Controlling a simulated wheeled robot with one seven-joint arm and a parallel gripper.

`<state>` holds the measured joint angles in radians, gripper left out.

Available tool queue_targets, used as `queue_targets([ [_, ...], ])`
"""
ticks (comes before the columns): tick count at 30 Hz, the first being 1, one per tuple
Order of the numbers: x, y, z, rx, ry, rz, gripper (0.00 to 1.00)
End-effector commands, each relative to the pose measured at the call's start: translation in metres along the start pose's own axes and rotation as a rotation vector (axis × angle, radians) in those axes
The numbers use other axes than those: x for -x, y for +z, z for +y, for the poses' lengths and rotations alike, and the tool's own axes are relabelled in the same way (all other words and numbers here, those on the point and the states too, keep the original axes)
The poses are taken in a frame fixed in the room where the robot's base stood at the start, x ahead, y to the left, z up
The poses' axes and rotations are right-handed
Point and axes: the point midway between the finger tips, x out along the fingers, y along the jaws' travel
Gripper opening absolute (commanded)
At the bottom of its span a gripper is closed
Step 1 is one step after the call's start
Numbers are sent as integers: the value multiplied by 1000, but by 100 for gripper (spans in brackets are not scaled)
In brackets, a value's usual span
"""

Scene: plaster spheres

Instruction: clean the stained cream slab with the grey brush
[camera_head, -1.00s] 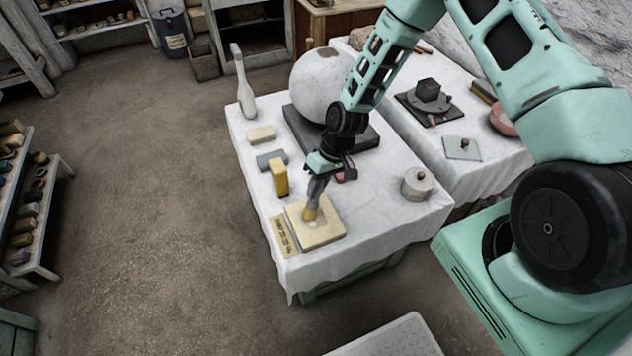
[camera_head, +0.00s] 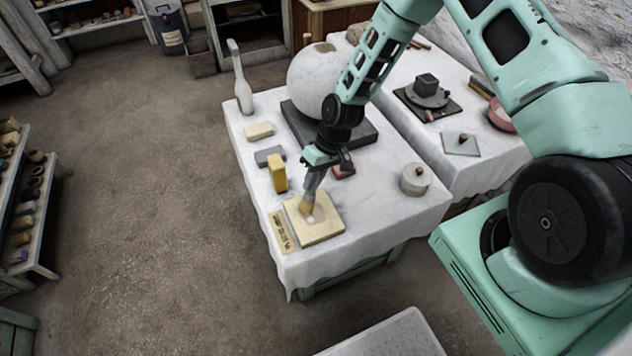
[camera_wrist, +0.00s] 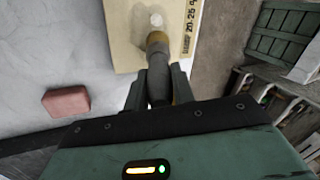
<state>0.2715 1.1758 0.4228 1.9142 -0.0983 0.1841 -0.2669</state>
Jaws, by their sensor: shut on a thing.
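The cream slab (camera_head: 322,228) lies flat near the front corner of the white-covered table. It also shows at the top of the wrist view (camera_wrist: 128,55), where a pale round patch is visible by the brush tip. My gripper (camera_head: 318,165) is shut on the grey brush (camera_head: 311,186), which is tilted with its yellowish end down at the slab. In the wrist view the brush (camera_wrist: 157,75) runs forward from between the fingers (camera_wrist: 158,92). The brush tip appears to touch the slab's upper left part; exact contact cannot be told. Stains are hard to make out.
A labelled strip (camera_head: 283,232) lies left of the slab. A yellow block (camera_head: 278,174), a grey block (camera_head: 268,156) and a cream bar (camera_head: 258,131) stand behind it. A reddish block (camera_wrist: 66,102) is near my gripper. A lidded pot (camera_head: 415,180) stands right; a large sphere (camera_head: 312,82) is behind.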

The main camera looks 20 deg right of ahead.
Motion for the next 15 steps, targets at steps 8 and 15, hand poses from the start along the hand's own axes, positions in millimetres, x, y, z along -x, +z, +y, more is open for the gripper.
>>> queue_targets([
  [8, 0, -7, 2, 0, 0, 0, 0],
  [15, 5, -3, -1, 0, -1, -2, 0],
])
